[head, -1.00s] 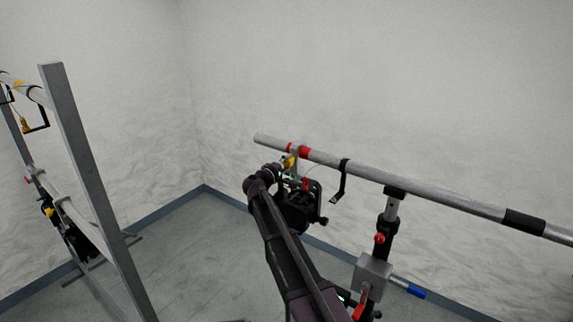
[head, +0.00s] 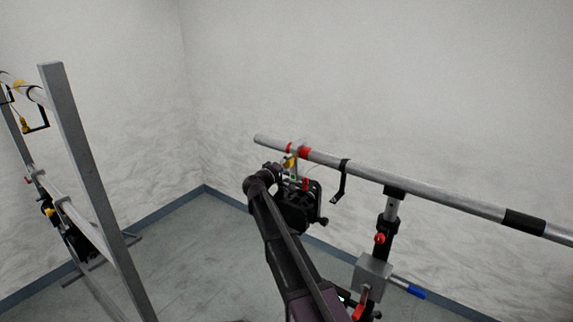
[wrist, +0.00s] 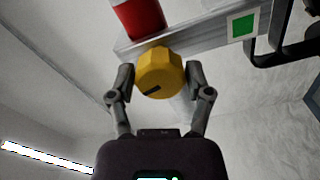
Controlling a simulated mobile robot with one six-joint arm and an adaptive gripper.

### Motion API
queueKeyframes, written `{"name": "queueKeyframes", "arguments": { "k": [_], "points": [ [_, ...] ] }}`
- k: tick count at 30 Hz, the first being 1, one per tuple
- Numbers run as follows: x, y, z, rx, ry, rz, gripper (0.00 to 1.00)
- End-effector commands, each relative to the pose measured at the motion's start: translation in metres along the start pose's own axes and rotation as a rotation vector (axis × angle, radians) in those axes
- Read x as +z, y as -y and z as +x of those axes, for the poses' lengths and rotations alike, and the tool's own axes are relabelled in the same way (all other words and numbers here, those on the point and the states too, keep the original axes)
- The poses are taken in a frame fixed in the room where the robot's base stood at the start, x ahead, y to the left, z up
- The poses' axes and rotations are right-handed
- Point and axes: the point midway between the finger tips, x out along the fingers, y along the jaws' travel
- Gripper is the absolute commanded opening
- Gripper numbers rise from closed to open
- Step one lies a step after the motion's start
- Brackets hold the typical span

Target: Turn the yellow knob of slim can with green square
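The yellow knob (wrist: 159,72) fills the upper middle of the wrist view, with a dark mark on its lower left. It sits below a light metal bracket (wrist: 195,36) that carries the green square (wrist: 243,26). My gripper (wrist: 160,78) has one finger on each side of the knob, and both fingertips appear to press against it. In the head view, the black can (head: 297,208) hangs near the left end of a pipe. The green square (head: 292,178) shows small there beside my wrist, and the arm hides part of the can.
A black strap (head: 343,182) and a stand with a grey block (head: 372,276) are right of the can. Another frame (head: 88,170) stands at the left.

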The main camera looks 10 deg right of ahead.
Motion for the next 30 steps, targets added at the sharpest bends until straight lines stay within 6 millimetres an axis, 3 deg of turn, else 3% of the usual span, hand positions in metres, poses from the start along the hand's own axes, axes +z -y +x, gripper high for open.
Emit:
{"name": "queueKeyframes", "arguments": {
  "k": [17, 30],
  "points": [
    [0.0, 0.0, -0.004, -0.001, 0.0, 0.0, 0.93],
    [0.001, -0.001, -0.05, -0.003, -0.001, 0.0, 0.93]
  ]
}}
